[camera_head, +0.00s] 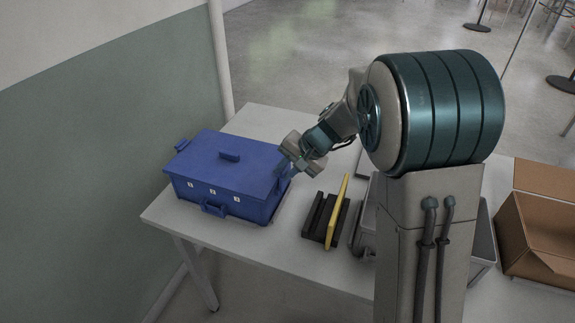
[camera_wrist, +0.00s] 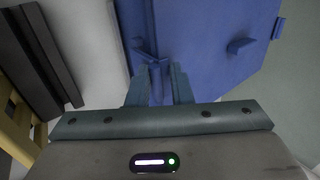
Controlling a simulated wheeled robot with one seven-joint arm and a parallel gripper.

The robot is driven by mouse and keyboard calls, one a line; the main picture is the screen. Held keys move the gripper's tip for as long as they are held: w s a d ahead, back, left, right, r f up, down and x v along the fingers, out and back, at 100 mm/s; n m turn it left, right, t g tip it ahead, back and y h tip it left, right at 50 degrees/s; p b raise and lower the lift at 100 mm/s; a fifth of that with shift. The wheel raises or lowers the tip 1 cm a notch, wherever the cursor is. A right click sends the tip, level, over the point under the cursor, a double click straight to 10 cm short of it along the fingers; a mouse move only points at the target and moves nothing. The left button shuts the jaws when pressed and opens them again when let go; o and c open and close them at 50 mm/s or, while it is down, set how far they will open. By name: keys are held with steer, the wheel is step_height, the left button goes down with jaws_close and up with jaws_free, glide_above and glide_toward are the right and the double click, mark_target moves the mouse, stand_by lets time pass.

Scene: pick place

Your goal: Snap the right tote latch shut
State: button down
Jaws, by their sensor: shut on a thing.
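A blue tote (camera_head: 225,165) with its lid down stands on the left part of the white table. A blue latch (camera_head: 180,145) shows on its left end and another blue piece (camera_head: 213,208) on its front. My gripper (camera_head: 288,168) is at the tote's right end. In the wrist view my gripper's fingers (camera_wrist: 155,82) are shut on the right latch (camera_wrist: 154,92), a blue part at the tote's edge. The tote (camera_wrist: 205,50) fills the top right there. My fingers partly hide the latch, and I cannot tell whether it is fully seated.
A black rack (camera_head: 318,217) with a yellow panel (camera_head: 338,212) stands just right of the tote. An open cardboard box (camera_head: 540,235) is at the far right. The white table (camera_head: 270,245) is bare in front of the tote.

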steer(key=c, duration=1.3)
jaws_free()
steer(key=v, duration=1.3)
steer(key=shift+d+r, duration=0.25)
steer(key=shift+r, duration=0.1)
steer(key=s+d+n+h+p, duration=0.1)
steer(key=s+d+h, duration=0.1)
steer(key=s, duration=0.5)
steer(key=s+d+n+h+p, duration=0.1)
steer(key=s+d+h+p, duration=0.1)
steer(key=s, duration=0.5)
steer(key=s+d+n+h+p, duration=0.1)
steer(key=s+d+h+p, duration=0.1)
steer(key=s+d, duration=0.2)
steer(key=shift+s+d+n+h, duration=0.15)
steer(key=shift+s+n, duration=0.05)
steer(key=shift+s, duration=0.75)
steer(key=shift+s+d+n+h, duration=0.15)
steer(key=shift+s+d+n, duration=0.05)
steer(key=shift+s, duration=0.7)
